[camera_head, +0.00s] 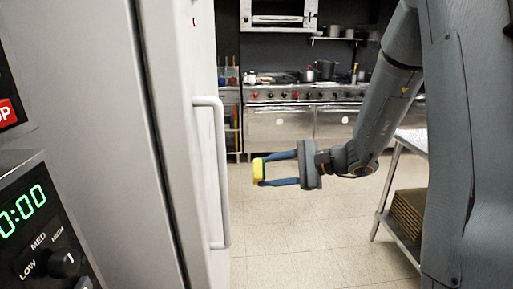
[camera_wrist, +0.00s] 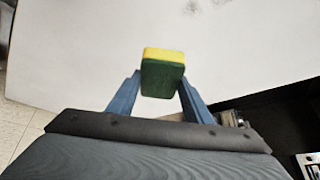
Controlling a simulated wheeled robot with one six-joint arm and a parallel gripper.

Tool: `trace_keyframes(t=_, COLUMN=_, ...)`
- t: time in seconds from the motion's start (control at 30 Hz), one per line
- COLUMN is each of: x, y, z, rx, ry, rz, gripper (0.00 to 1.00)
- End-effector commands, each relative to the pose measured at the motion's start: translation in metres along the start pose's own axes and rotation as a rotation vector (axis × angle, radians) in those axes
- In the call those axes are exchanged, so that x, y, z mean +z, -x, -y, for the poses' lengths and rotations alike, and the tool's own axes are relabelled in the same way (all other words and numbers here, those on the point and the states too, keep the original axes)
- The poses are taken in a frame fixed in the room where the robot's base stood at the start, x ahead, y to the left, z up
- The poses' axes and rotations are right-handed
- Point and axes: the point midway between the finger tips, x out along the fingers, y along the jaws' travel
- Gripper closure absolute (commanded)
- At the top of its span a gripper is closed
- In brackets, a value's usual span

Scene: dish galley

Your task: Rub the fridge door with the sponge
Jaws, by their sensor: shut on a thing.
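The sponge (camera_head: 258,170) is yellow with a green side, and both colours show in the wrist view (camera_wrist: 163,73). My gripper (camera_head: 267,169) is shut on it, with one blue finger on each side in the wrist view (camera_wrist: 161,88). The fridge door (camera_head: 187,110) is a pale upright panel on the left in the head view, with a long vertical handle (camera_head: 222,170). The sponge is to the right of the handle in that view. A large white surface (camera_wrist: 75,50), which looks like the door, fills much of the wrist view behind the sponge. I cannot tell whether the sponge touches it.
A control panel with a green display (camera_head: 22,212) is at the near left. A stove (camera_head: 300,95) with pots lines the back wall. A metal table (camera_head: 412,141) stands at the right with stacked brown things below. The tiled floor (camera_head: 300,235) between is clear.

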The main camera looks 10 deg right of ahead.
Motion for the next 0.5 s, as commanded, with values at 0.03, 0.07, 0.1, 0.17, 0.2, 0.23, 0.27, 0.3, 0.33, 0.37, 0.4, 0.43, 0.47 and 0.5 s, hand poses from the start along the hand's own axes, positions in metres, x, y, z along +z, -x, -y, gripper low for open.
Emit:
trace_keyframes(t=0.03, x=0.019, y=0.001, z=0.013, rx=0.007, ry=0.014, rz=0.007, gripper=0.72)
trace_keyframes(t=0.07, x=0.028, y=0.001, z=0.018, rx=0.011, ry=0.015, rz=0.011, gripper=0.72)
trace_keyframes(t=0.1, x=0.039, y=0.001, z=0.025, rx=0.017, ry=0.017, rz=0.015, gripper=0.72)
trace_keyframes(t=0.17, x=0.053, y=0.002, z=0.032, rx=0.024, ry=0.019, rz=0.019, gripper=0.72)
trace_keyframes(t=0.2, x=0.061, y=0.002, z=0.036, rx=0.027, ry=0.019, rz=0.022, gripper=0.72)
trace_keyframes(t=0.23, x=0.066, y=0.002, z=0.039, rx=0.030, ry=0.020, rz=0.023, gripper=0.72)
trace_keyframes(t=0.27, x=0.070, y=0.002, z=0.041, rx=0.031, ry=0.020, rz=0.024, gripper=0.72)
trace_keyframes(t=0.3, x=0.073, y=0.003, z=0.042, rx=0.034, ry=0.019, rz=0.026, gripper=0.72)
trace_keyframes(t=0.33, x=0.076, y=0.003, z=0.043, rx=0.035, ry=0.020, rz=0.026, gripper=0.72)
trace_keyframes(t=0.37, x=0.078, y=0.003, z=0.044, rx=0.036, ry=0.020, rz=0.027, gripper=0.72)
trace_keyframes(t=0.4, x=0.080, y=0.002, z=0.045, rx=0.037, ry=0.020, rz=0.027, gripper=0.72)
trace_keyframes(t=0.43, x=0.081, y=0.001, z=0.045, rx=0.037, ry=0.019, rz=0.028, gripper=0.72)
trace_keyframes(t=0.47, x=0.082, y=0.000, z=0.045, rx=0.038, ry=0.019, rz=0.028, gripper=0.72)
trace_keyframes(t=0.5, x=0.083, y=-0.003, z=0.045, rx=0.038, ry=0.019, rz=0.028, gripper=0.72)
